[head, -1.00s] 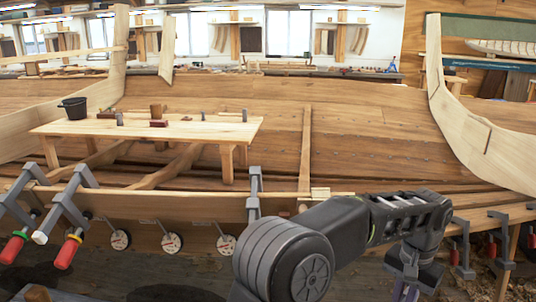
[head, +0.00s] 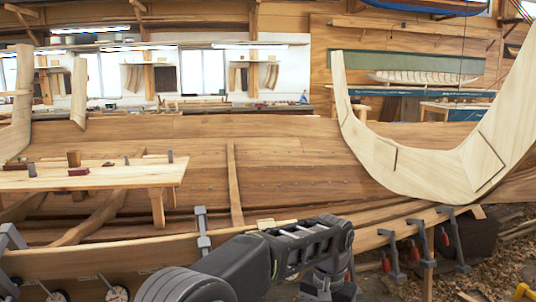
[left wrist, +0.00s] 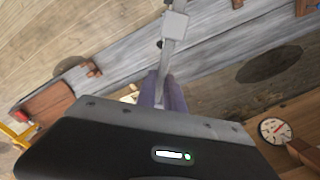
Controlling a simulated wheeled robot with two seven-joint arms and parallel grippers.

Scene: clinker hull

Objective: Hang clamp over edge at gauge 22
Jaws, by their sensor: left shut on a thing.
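My left gripper's purple fingers (left wrist: 162,95) are shut on a grey clamp (left wrist: 173,28) in the left wrist view; its bar runs up the picture from between them. In the head view my left gripper (head: 330,290) is at the bottom edge, partly cut off, and the held clamp cannot be made out. The hull's top edge (head: 120,258) runs across behind my arm. A white gauge with a red hand (left wrist: 275,130) shows in the left wrist view; other gauges (head: 117,294) hang below the edge in the head view. Their numbers are not legible. My right gripper is not in view.
One grey clamp (head: 203,230) sits on the edge left of my forearm. Several clamps, some with red handles (head: 418,255), hang on the edge at the right. A wooden bench (head: 150,178) stands inside the hull. A large curved timber (head: 390,165) rises at the right.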

